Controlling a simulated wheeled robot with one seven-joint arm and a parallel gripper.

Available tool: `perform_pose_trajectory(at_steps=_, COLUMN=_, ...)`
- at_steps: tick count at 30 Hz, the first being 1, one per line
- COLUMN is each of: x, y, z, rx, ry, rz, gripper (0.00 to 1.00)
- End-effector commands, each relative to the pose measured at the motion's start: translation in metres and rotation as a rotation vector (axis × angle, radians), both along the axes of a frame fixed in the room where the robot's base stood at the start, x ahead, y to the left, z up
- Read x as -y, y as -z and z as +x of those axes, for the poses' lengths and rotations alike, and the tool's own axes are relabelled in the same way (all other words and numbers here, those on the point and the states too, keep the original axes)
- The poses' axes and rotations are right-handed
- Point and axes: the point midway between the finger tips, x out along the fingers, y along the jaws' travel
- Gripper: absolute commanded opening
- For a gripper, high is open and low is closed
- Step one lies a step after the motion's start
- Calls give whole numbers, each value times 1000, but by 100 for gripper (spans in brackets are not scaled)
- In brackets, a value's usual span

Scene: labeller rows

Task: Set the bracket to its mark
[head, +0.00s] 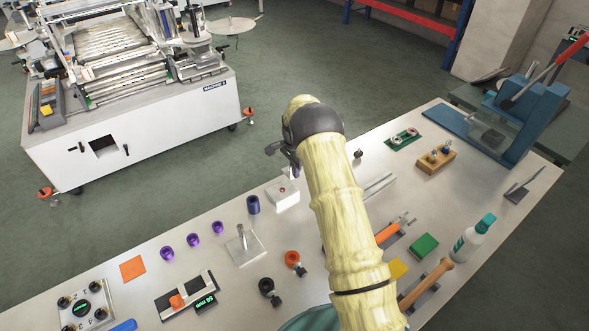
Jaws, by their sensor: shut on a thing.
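My gripper (283,152) hangs over the far side of the bench, largely hidden behind my own wrist. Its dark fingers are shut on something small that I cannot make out. A white block (283,195) with a small red spot stands just below it; contact cannot be told. I cannot clearly identify the bracket. A dark and white rail (194,283) carries an orange slider (178,301) near its left end, beside a small green-lit display (205,303). A clear plate with an upright metal piece (243,243) stands right of the rail.
Purple rings (191,240), a dark blue cylinder (253,205) and knobs (292,259) stand left of my arm. A bottle (472,240), green block (424,246) and blue press (520,115) are to the right. The labelling machine (140,140) stands beyond the bench.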

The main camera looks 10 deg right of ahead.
Motion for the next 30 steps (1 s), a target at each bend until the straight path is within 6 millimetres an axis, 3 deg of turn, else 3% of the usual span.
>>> perform_pose_trajectory(at_steps=21, x=-1, y=48, z=0, rx=0, ry=0, rz=1, gripper=0)
perform_pose_trajectory(at_steps=30, x=-1, y=60, z=0, rx=1, ry=-1, rz=0, gripper=0)
